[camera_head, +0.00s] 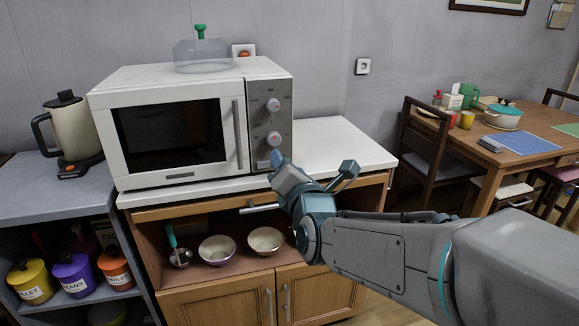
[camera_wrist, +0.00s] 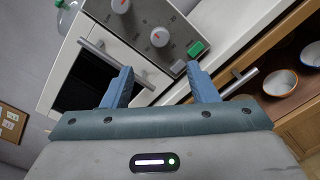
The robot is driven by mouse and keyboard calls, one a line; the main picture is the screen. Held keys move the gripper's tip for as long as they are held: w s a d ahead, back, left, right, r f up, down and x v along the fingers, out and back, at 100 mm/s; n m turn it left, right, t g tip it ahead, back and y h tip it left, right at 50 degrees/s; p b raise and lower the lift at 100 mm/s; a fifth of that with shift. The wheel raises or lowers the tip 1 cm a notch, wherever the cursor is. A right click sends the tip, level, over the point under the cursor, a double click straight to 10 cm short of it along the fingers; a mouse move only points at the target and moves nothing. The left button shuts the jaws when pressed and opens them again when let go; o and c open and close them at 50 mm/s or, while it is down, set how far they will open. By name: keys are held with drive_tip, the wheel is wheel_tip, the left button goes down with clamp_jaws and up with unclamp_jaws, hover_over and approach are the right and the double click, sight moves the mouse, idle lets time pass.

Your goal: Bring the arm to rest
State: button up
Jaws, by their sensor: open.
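My gripper (camera_head: 277,160) is raised in front of the lower right part of the white microwave (camera_head: 165,85), near its control panel. In the wrist view, its two blue fingers (camera_wrist: 161,88) are apart with nothing between them. Beyond the fingers, the microwave's panel (camera_wrist: 140,45) shows two round knobs and a green button (camera_wrist: 196,50). The microwave door looks shut. My arm reaches in from the right side of the head view.
The microwave stands on a white-topped cabinet (camera_head: 345,145). Its open shelf holds two bowls (camera_head: 217,249) (camera_head: 266,240) and a ladle (camera_head: 179,256). A kettle (camera_head: 70,128) stands left. A dining table (camera_head: 535,152) and chair (camera_head: 425,140) stand right.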

drive_tip(key=s+d+r+m+g+h+p, duration=0.2)
drive_tip(key=s+d+m+g+p, duration=0.5)
drive_tip(key=m, duration=0.8)
drive_tip(key=s+d+r+m+g+h+p, duration=0.2)
drive_tip(key=s+d+m+g+p, duration=0.5)
drive_tip(key=s+m+p, duration=0.6)
drive_tip(key=shift+s+d+r+m+h+p, duration=0.15)
drive_tip(key=shift+s+d+m+h+p, duration=0.25)
drive_tip(key=shift+m, duration=0.7)
drive_tip(key=c, duration=0.3)
drive_tip(key=shift+d, duration=0.15)
